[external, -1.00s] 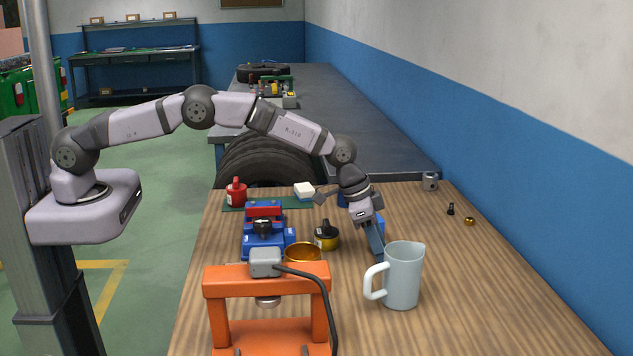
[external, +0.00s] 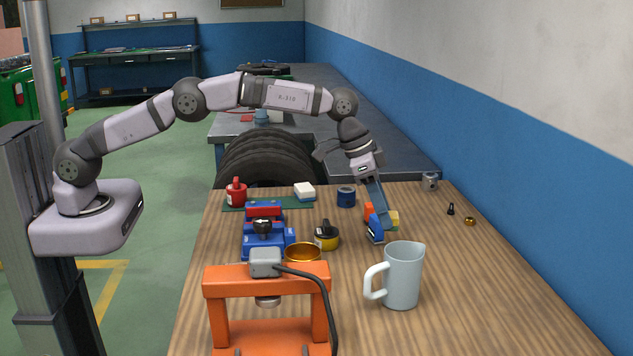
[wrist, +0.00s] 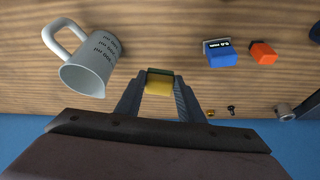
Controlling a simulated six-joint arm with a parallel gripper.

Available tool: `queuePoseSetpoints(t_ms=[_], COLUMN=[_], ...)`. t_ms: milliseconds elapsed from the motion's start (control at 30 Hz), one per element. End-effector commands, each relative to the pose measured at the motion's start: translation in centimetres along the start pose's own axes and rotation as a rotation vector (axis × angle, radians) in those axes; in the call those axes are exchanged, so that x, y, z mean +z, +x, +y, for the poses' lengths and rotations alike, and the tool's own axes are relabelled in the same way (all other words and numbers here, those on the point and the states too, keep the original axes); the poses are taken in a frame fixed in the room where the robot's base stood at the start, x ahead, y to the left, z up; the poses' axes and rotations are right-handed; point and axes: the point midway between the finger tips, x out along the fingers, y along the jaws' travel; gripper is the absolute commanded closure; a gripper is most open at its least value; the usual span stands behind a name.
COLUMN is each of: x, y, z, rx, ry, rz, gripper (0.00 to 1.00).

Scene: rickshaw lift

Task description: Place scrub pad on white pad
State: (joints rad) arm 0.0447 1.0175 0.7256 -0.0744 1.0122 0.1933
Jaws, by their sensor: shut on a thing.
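The scrub pad (external: 393,221), a small yellow block with a green layer, is between my gripper's fingers; it also shows in the wrist view (wrist: 159,82). My gripper (external: 385,217) points down and is shut on the scrub pad, seemingly above the wooden table behind the mug. The white pad (external: 304,191) is a small white block at the back of the table, by the right end of a green mat (external: 285,203). It lies to the left of and farther back than my gripper, and is out of the wrist view.
A grey-blue mug (external: 403,276) stands in front of my gripper. A blue block-like item (wrist: 220,54) and an orange one (wrist: 262,52) are close by. A blue can (external: 346,196) and a yellow-black container (external: 327,236) stand to the left. The table's right side is mostly clear.

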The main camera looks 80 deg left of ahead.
Motion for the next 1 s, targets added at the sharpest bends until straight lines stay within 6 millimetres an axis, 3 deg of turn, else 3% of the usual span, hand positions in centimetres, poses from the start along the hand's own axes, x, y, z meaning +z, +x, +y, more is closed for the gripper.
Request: queuePoseSetpoints(t_ms=[167,267,533,1000], x=[0.1,0.2,0.3,2.4], y=[-0.2,-0.6,-4.1,-9.4], z=[-1.1,-2.9,-10.7,-19.9], rx=[-0.006,-0.017,-0.062,-0.118], ry=[-0.015,-0.041,-0.149,-0.287], rz=[0.001,0.001,0.004,0.001], gripper=[0.87,0.87,0.87,0.87])
